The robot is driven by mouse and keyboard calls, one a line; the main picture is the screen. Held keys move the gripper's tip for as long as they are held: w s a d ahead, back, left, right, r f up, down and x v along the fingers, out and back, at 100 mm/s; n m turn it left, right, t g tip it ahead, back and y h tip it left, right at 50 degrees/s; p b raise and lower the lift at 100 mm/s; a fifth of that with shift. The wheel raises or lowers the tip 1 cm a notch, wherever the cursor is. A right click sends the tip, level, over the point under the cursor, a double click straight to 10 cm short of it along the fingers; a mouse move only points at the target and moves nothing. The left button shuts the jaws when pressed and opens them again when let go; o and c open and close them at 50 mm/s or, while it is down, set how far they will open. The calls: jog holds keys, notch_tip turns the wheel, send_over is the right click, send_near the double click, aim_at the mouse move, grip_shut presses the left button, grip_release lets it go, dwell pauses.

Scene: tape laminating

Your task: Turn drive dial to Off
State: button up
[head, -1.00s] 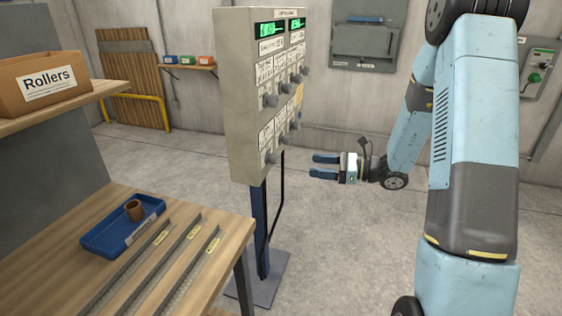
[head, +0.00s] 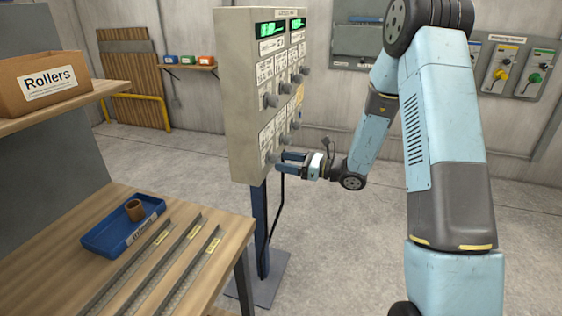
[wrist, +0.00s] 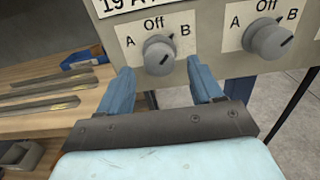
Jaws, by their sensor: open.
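The grey control panel (head: 245,60) carries several grey dials. My gripper (head: 281,162) is open at the panel's lower row, by the near bottom dial (head: 273,157). In the wrist view, a round dial (wrist: 158,56) marked A, Off and B lies between my two open blue fingers (wrist: 162,75), apart from both. Its dark pointer mark seems turned toward B. A second A/Off/B dial (wrist: 268,40) lies to the right, its line also toward B. The names of these dials are not readable, so I cannot tell which is the drive dial.
A wooden bench (head: 60,275) with a blue tray (head: 105,238) and metal strips stands left of the panel. The panel's post (head: 259,230) and a dark cable are below my gripper. The floor at right is clear. Wall boxes (head: 500,68) are at the back right.

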aim_at(273, 158)
jog(key=shift+x, duration=1.3)
